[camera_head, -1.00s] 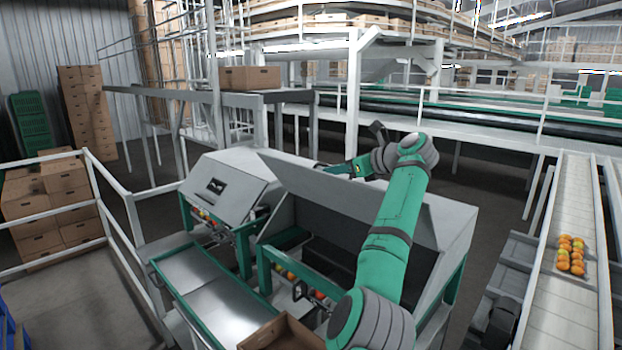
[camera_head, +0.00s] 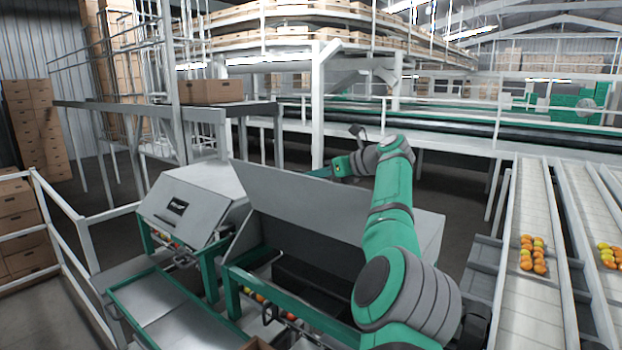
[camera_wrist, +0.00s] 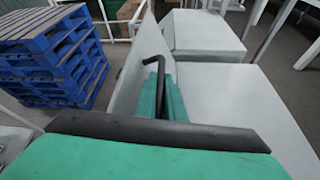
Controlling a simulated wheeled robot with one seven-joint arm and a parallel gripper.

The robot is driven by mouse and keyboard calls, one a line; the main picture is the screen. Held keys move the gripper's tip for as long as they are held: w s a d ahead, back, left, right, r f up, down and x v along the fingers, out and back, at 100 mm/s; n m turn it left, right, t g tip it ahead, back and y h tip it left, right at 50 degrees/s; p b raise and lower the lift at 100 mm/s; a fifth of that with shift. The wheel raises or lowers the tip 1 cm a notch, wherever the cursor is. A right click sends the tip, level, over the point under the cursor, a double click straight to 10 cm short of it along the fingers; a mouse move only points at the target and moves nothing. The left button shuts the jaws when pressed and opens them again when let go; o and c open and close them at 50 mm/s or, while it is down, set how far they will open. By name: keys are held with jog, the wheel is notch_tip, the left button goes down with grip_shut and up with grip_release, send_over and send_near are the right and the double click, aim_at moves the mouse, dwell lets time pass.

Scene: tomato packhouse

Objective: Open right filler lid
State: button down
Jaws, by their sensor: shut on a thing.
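The right filler lid (camera_head: 300,205) is a wide grey panel, raised and standing tilted above the right filler, whose dark hopper shows open below it. My gripper (camera_head: 322,172) is at the lid's top edge, partly hidden behind it. In the wrist view the green fingers (camera_wrist: 161,97) are shut on a black bent handle (camera_wrist: 152,63) beside the pale lid panel (camera_wrist: 143,58). The exact grip on the handle is partly hidden.
The left filler's lid (camera_head: 180,210) is down, with a dark handle. A green-framed metal table (camera_head: 165,303) stands in front. Conveyors (camera_head: 540,215) carry tomatoes at right. Blue pallets (camera_wrist: 55,55) are stacked at left in the wrist view. White railings (camera_head: 70,240) stand at left.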

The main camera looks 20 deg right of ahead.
jog(key=shift+w+a+r, duration=0.2)
jog(key=shift+a+r, duration=0.2)
jog(key=shift+r, duration=0.05)
jog(key=c, duration=1.8)
grip_release()
jog(key=shift+s+f, duration=0.1)
jog(key=shift+c, duration=0.2)
jog(key=shift+d, duration=0.25)
jog(key=shift+d+f, duration=0.1)
jog(key=shift+f, duration=0.1)
jog(key=shift+f, duration=0.1)
jog(key=shift+v, duration=1)
jog(key=v, duration=0.9)
jog(key=shift+r, duration=0.25)
